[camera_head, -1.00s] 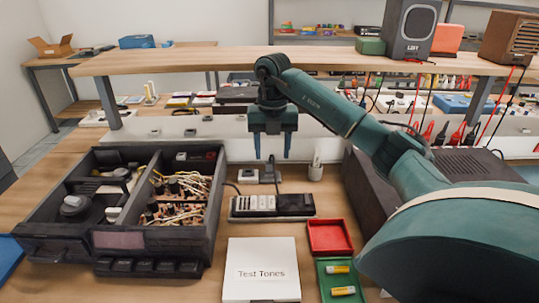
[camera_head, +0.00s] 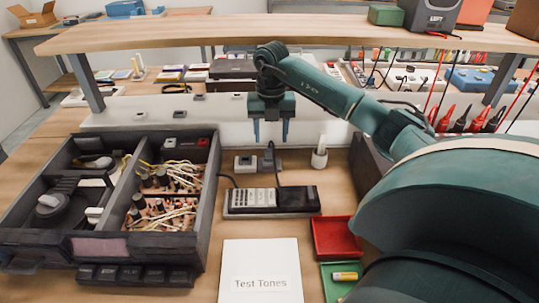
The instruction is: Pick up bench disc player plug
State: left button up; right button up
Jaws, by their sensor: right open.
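A dark plug (camera_head: 268,159) sits at the right side of a small grey socket block (camera_head: 245,163) on the bench, with a black cord by it. I cannot tell for certain that this is the bench disc player plug. My right gripper (camera_head: 271,138) points down, open and empty, with its two fingertips apart just above and behind the plug in the picture. An opened dark device (camera_head: 206,215), perhaps the disc player, lies at the left with its wiring exposed. My left gripper is not in view.
A dark strip with white keys (camera_head: 262,200) lies in front of the socket block. A white cup (camera_head: 319,157) stands to its right. A Test Tones booklet (camera_head: 261,265), a red tray (camera_head: 336,238) and a green tray (camera_head: 333,290) lie nearer. A wooden shelf (camera_head: 240,30) spans behind.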

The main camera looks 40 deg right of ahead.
aim_at(269, 150)
jog(key=shift+w+a+f+p, duration=0.1)
jog(key=shift+f+p, duration=0.05)
jog(key=shift+f, duration=1.35)
jog(key=shift+a+f+p, duration=0.1)
jog(key=shift+f+p, duration=0.05)
jog(key=shift+f, duration=1.35)
jog(key=shift+c, duration=0.5)
jog(key=c, duration=0.9)
